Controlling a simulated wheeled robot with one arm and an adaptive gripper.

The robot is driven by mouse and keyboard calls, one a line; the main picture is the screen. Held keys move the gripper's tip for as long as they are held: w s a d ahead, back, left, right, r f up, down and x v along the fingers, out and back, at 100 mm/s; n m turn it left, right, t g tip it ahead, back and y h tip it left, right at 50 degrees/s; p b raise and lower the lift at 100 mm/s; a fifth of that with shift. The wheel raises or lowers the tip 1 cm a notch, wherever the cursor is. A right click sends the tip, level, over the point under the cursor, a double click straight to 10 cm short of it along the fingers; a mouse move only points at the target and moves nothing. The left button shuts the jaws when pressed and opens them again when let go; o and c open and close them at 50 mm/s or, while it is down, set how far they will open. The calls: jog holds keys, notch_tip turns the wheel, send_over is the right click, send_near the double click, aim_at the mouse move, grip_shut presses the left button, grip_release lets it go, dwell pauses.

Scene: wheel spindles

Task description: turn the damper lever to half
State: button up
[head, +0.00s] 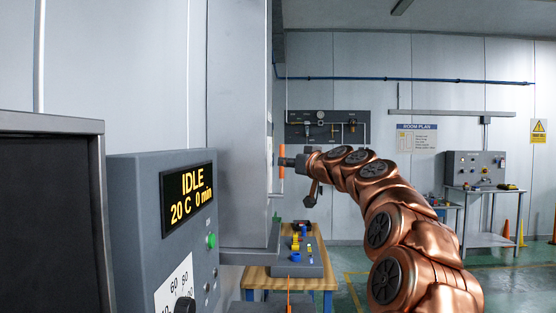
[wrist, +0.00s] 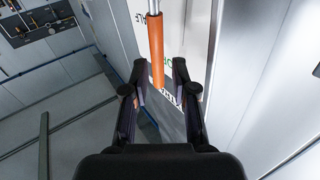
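The damper lever (head: 282,158) has an orange grip and hangs nearly upright on the face of the tall grey duct or cabinet. In the wrist view the orange grip (wrist: 156,50) comes down from a metal rod at the top. My gripper (head: 287,162) is at the lever. In the wrist view my gripper (wrist: 159,78) is open, with one finger on each side of the grip's lower end. Gaps show between fingers and grip. Behind it is a white plate (wrist: 196,28) with lettering partly hidden by the lever and fingers.
A control box (head: 190,185) reading "IDLE 20 C 0 min" stands at the left, nearer me. A wooden bench (head: 258,281) with small coloured parts is below my gripper. A grey machine (head: 474,168) stands on a table at the far right. Open floor lies right of my arm.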

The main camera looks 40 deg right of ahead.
jog(key=shift+w+d+r+p, duration=0.1)
jog(key=shift+w+p, duration=0.15)
jog(key=shift+w, duration=0.55)
jog(key=shift+w+d+f+p, duration=0.15)
jog(key=shift+w+p, duration=0.15)
jog(key=shift+w, duration=0.45)
jog(key=shift+w+d+r+p, duration=0.15)
jog(key=shift+w+p, duration=0.1)
jog(key=shift+w, duration=0.55)
jog(key=shift+a, duration=0.1)
grip_shut()
jog(key=shift+a, duration=0.1)
